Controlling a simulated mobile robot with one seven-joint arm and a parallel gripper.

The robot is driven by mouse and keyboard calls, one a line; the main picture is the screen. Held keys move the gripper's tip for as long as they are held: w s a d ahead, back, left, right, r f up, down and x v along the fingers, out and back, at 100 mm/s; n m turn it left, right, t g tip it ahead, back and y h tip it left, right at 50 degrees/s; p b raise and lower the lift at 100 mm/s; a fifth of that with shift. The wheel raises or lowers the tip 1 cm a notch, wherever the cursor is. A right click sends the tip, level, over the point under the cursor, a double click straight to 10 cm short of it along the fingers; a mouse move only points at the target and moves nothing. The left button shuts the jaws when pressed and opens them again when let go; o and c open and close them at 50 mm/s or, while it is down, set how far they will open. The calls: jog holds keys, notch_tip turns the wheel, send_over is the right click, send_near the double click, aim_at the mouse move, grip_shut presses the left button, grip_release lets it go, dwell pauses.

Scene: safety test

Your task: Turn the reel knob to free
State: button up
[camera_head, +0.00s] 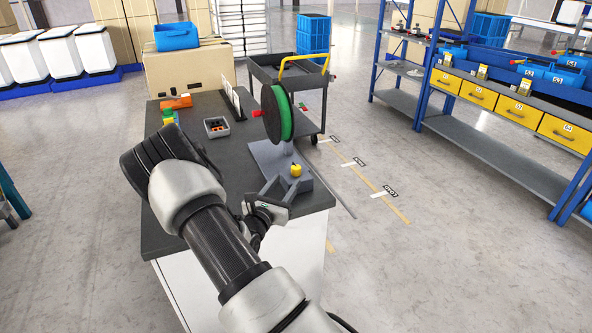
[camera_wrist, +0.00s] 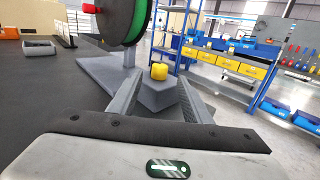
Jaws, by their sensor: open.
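The reel (camera_head: 277,113), black with a green band, stands upright on a grey base plate (camera_head: 262,155) at the right side of the dark table. It also shows at the top of the wrist view (camera_wrist: 125,18). A small yellow knob (camera_head: 296,170) sits on a grey block in front of the reel; in the wrist view the knob (camera_wrist: 159,71) is between and beyond my fingers. My gripper (camera_head: 284,186) is open and empty, its two grey fingers pointing toward the knob. I cannot tell how far the fingertips are from the block.
The dark table (camera_head: 205,220) also holds a small grey bin (camera_head: 216,127) and an orange item (camera_head: 176,102) toward the back left. A cart (camera_head: 300,85) stands behind the table. Blue shelving with yellow drawers (camera_head: 511,108) is to the right across open floor.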

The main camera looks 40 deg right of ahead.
aim_at(294, 171)
jog(key=x, duration=0.9)
jog(key=shift+d+b, duration=0.25)
jog(key=shift+b, duration=0.05)
jog(key=c, duration=1.1)
